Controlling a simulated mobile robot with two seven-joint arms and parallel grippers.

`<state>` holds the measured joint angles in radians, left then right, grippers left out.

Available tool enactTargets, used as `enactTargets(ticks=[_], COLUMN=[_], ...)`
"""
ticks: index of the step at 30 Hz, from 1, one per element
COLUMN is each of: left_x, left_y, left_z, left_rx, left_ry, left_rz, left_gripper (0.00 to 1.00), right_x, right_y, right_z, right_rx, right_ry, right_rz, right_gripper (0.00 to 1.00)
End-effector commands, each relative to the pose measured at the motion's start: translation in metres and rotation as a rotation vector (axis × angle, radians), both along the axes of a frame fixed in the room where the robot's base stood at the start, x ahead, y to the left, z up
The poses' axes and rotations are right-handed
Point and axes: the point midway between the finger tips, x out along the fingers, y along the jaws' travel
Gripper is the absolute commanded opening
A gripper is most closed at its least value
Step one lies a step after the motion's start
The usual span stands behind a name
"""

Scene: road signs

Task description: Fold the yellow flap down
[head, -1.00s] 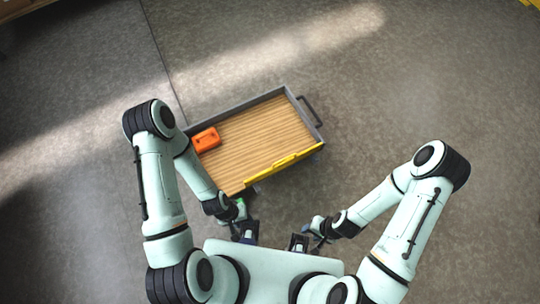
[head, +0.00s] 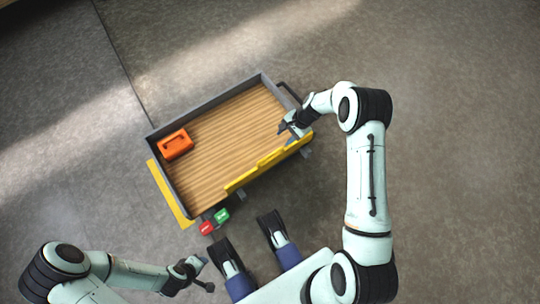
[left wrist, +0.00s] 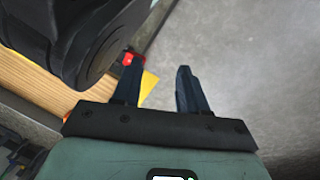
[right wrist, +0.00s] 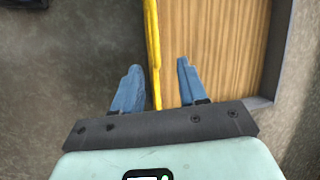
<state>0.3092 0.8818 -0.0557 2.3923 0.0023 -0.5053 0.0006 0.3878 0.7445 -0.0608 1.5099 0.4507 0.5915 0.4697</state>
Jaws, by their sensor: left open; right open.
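The yellow flap (head: 262,168) runs along the near long side of a wood-floored cart (head: 235,120). It stands up as a narrow edge. My right gripper (head: 290,130) is at the right end of this flap, open. In the right wrist view the flap (right wrist: 152,45) shows edge-on between the open fingers (right wrist: 158,80), closer to the left one; I cannot tell if they touch it. My left gripper (head: 203,273) is open and empty, low at the left, apart from the cart; its fingers (left wrist: 158,80) also show in the left wrist view.
An orange box (head: 175,144) sits in the cart's left part. A yellow strip (head: 168,193) lies outside the cart's left end. A dark handle (head: 289,91) is at the right end. Grey floor surrounds it.

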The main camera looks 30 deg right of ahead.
Motion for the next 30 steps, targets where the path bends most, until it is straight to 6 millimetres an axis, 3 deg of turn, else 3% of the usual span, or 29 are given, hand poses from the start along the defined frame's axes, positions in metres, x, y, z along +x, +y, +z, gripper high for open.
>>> enactTargets(ticks=[2, 6, 21, 30], left_x=[0.004, 0.001, -0.053, -0.070], left_y=[0.001, -0.002, 0.005, 0.007], left_z=[-0.010, -0.014, -0.048, -0.054], left_rx=[0.002, -0.005, -0.013, -0.015], left_ry=[-0.006, 0.005, 0.184, 0.241], left_rz=[0.015, 0.043, 0.059, 0.065], left_gripper=[0.43, 0.43, 0.43, 0.43], right_x=[0.006, -0.006, 0.008, 0.013], right_y=[-0.007, -0.009, 0.030, 0.041], right_z=[-0.004, -0.019, -0.106, -0.130], right_rx=[0.024, 0.054, 0.053, 0.051], right_ry=[0.008, 0.059, 0.059, 0.056], right_rz=[-0.040, -0.089, -0.085, -0.085], right_gripper=[0.42, 0.42, 0.42, 0.42])
